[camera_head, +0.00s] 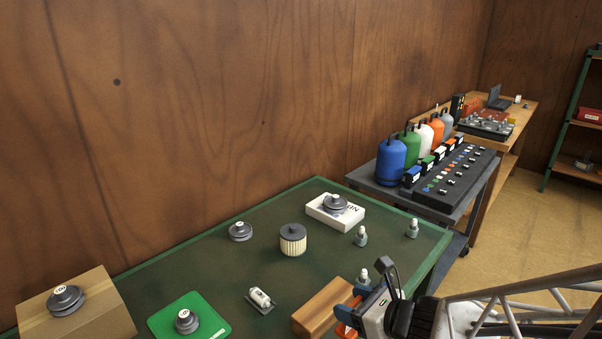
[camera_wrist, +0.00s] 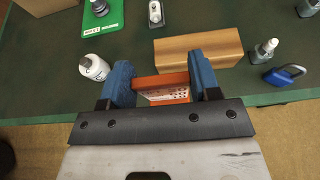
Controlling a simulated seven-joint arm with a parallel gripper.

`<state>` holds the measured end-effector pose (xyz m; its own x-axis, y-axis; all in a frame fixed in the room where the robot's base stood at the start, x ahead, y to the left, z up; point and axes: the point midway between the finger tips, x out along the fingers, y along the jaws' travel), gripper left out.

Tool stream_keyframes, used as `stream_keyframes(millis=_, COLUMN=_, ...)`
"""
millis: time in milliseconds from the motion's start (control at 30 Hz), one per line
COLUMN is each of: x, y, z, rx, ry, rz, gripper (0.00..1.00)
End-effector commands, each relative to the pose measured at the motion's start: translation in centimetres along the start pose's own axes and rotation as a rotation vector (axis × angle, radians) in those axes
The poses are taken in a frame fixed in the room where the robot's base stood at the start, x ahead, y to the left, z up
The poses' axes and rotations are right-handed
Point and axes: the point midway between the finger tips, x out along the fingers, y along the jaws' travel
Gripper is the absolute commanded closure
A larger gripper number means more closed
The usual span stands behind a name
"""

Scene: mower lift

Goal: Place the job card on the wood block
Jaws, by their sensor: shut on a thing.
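The job card (camera_wrist: 160,84) has an orange edge and a white printed face; it is held between the blue fingers of my gripper (camera_wrist: 160,86) in the wrist view. In the head view, my gripper (camera_head: 354,303) is at the near edge of the green bench, and a bit of the card's orange (camera_head: 344,330) shows below the fingers. The wood block (camera_head: 318,309) lies on the bench just left of my gripper. In the wrist view the wood block (camera_wrist: 198,46) lies just beyond the card, its top bare. The gap between card and block is hard to judge.
On the green bench (camera_head: 205,262), a small bottle (camera_head: 364,277) stands behind the block. A white bottle (camera_wrist: 93,67) and a blue padlock (camera_wrist: 283,75) flank my gripper. A filter (camera_head: 293,239), a white box (camera_head: 335,212) and a green mat (camera_head: 208,326) stand farther off.

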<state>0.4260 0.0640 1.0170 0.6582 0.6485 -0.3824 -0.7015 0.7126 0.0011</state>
Motion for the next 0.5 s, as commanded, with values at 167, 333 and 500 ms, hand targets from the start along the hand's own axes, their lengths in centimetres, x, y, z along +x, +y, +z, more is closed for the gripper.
stream_keyframes(millis=167, x=-0.8, y=1.9, z=-0.7, rx=-0.002, ry=0.000, rz=0.004, gripper=0.79)
stream_keyframes(millis=333, x=-1.1, y=2.6, z=-1.0, rx=-0.003, ry=0.000, rz=0.006, gripper=0.79)
stream_keyframes(millis=500, x=-1.1, y=2.7, z=-1.1, rx=-0.003, ry=0.000, rz=0.006, gripper=0.79)
